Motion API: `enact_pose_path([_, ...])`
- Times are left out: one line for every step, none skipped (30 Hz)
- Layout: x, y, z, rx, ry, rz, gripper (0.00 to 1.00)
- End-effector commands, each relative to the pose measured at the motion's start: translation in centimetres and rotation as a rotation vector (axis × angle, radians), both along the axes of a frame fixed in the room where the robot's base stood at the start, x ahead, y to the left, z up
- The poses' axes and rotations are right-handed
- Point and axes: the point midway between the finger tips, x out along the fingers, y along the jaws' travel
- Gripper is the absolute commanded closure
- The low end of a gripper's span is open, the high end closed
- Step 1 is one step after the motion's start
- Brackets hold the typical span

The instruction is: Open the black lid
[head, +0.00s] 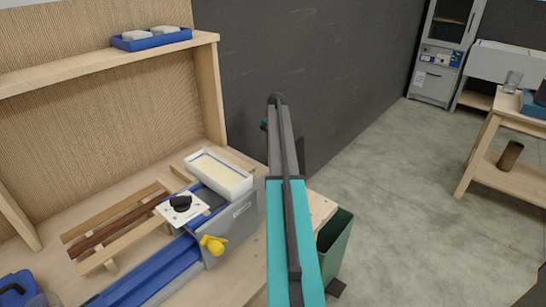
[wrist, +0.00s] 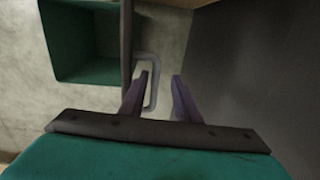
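A dark, narrow panel (wrist: 127,45), which looks like the black lid seen edge-on, stands beside an open green bin in the wrist view. A pale grey loop handle (wrist: 152,62) is on its right side. My gripper (wrist: 160,75) is open, with its two dark fingers apart. The handle shows partly behind the left finger and in the gap; I cannot tell whether they touch. The green bin (head: 336,235) also shows in the head view, right of my arm. The lid cannot be made out there, and my gripper is hidden behind my arm.
A wooden workbench (head: 318,208) with a blue and grey device (head: 230,235) and a white tray (head: 220,180) lies left of my arm. A dark wall (head: 340,60) rises behind. The concrete floor (head: 400,190) to the right is clear up to another wooden table (head: 515,178).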

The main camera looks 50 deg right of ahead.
Motion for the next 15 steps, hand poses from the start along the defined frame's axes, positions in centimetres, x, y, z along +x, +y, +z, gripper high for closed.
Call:
enact_pose_path([0.0, 0.0, 0.7, -0.002, -0.001, 0.000, 0.71])
enact_pose_path([-0.1, 0.0, 1.2, -0.001, -0.001, 0.000, 0.71])
enact_pose_path([-0.1, 0.0, 1.8, -0.001, -0.001, 0.000, 0.71])
enact_pose_path([-0.2, 0.0, 2.3, -0.001, -0.001, 0.000, 0.71])
enact_pose_path([-0.2, 0.0, 2.8, -0.002, -0.002, 0.000, 0.71])
enact_pose_path([-0.2, 0.0, 3.5, -0.002, -0.001, 0.000, 0.71])
enact_pose_path([-0.3, 0.0, 4.0, -0.001, -0.001, -0.001, 0.71])
enact_pose_path([-0.3, 0.0, 4.5, -0.001, -0.001, -0.001, 0.71])
enact_pose_path([-0.3, 0.0, 5.1, -0.002, -0.001, -0.001, 0.71])
enact_pose_path([-0.4, 0.0, 5.6, -0.002, -0.002, -0.001, 0.71])
enact_pose_path([-0.4, 0.0, 6.2, -0.002, -0.001, -0.001, 0.71])
enact_pose_path([-0.5, 0.1, 7.1, -0.001, -0.001, -0.001, 0.71])
enact_pose_path([-0.5, 0.1, 7.5, -0.001, 0.000, -0.001, 0.71])
enact_pose_path([-0.6, 0.1, 8.0, 0.000, 0.000, -0.001, 0.71])
enact_pose_path([-0.6, 0.1, 8.6, -0.001, 0.000, -0.001, 0.71])
